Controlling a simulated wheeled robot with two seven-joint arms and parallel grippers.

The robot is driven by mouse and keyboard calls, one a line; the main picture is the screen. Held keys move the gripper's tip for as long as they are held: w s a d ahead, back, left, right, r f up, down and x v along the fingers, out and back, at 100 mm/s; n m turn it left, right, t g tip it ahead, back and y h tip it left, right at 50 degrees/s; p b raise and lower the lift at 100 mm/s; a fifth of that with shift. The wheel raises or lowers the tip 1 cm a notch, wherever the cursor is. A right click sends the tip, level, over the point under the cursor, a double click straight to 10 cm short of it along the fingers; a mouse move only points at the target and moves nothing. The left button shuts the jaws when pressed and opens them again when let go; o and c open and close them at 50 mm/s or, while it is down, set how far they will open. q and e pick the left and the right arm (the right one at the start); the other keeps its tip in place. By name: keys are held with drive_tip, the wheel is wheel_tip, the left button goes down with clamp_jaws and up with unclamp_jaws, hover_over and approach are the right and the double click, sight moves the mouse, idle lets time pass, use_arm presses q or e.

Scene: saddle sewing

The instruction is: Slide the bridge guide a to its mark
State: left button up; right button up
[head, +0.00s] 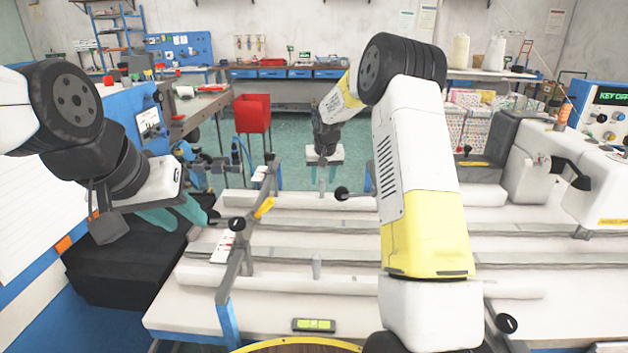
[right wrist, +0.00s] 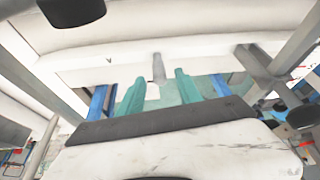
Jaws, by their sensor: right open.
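I cannot tell for certain which part is bridge guide a. A small upright grey peg (head: 321,187) stands on the far white rail of the sewing table. It also shows in the right wrist view (right wrist: 158,68), between and beyond the teal fingers. My right gripper (head: 322,177) reaches over the far side of the table, pointing down, with its fingers apart beside the peg. In its wrist view the right gripper (right wrist: 158,90) holds nothing. A similar grey peg (head: 316,267) stands on the near rail. My left gripper (head: 182,216) hangs left of the table; its finger gap is unclear. No mark is identifiable.
A grey frame with a yellow clip (head: 264,208) and dark knobs stands at the table's left. A white sewing machine (head: 535,170) is at the right. A green-screened device (head: 313,325) lies at the front edge. My right arm hides part of the table.

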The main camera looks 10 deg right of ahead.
drive_tip(key=v, duration=0.5)
drive_tip(key=s+r+y, duration=0.1)
drive_tip(key=s+r, duration=0.6)
drive_tip(key=s, duration=0.3)
drive_tip(key=s+r, duration=0.7)
drive_tip(key=s, duration=0.3)
drive_tip(key=s+a+n+t+y, duration=0.1)
drive_tip(key=s, duration=2)
drive_tip(key=shift+s+a+f+t, duration=0.15)
drive_tip(key=shift+s+f+t, duration=0.15)
drive_tip(key=shift+s, duration=0.1)
drive_tip(key=shift+r, duration=0.1)
